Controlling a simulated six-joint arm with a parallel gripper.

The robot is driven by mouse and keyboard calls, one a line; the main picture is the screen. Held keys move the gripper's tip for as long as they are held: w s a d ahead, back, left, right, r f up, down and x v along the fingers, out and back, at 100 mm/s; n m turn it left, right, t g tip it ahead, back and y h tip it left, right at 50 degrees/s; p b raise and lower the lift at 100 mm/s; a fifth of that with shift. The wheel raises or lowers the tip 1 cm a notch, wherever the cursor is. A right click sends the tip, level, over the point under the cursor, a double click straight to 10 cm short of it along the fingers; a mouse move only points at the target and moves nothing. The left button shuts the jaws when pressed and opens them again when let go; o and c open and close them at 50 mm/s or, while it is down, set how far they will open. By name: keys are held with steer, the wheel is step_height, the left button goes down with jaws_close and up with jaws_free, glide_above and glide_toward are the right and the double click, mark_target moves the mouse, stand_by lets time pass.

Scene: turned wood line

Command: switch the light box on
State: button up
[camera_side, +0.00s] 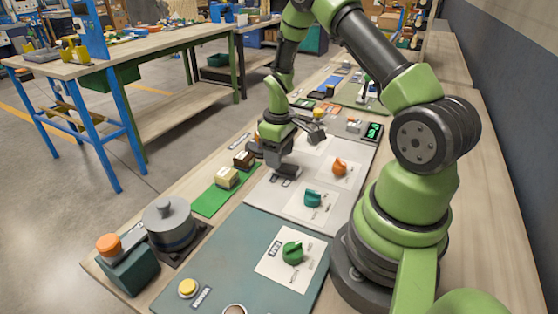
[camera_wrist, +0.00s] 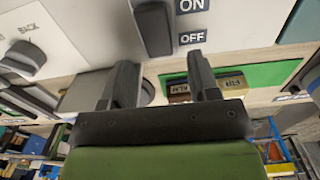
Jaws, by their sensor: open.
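A dark rocker switch (camera_wrist: 153,28) sits on a white panel (camera_wrist: 95,20) in the wrist view, with ON and OFF labels beside it. My gripper (camera_wrist: 162,62) is open and empty, its two dark fingers spread just short of the switch's near end in the picture. I cannot tell the height gap between them. In the side view my gripper (camera_side: 276,165) points down over the pale panel (camera_side: 262,190), close by the dark switch (camera_side: 287,170). No part is plainly marked as the light box, and whether it is lit cannot be told.
Orange (camera_side: 339,167), teal (camera_side: 313,197) and green (camera_side: 292,252) knobs stand on nearby panels. A cream block (camera_side: 227,177) and a brown block (camera_side: 244,160) stand on a green mat (camera_side: 209,202). A grey drum (camera_side: 169,222) and a yellow button (camera_side: 188,287) are nearer the camera.

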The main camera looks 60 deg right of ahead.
steer(key=shift+f, duration=1.2)
steer(key=c, duration=0.9)
steer(key=shift+a+r+t, duration=0.1)
steer(key=shift+a+t, duration=0.05)
steer(key=shift+t, duration=0.45)
steer(key=shift+s, duration=0.1)
steer(key=o, duration=0.9)
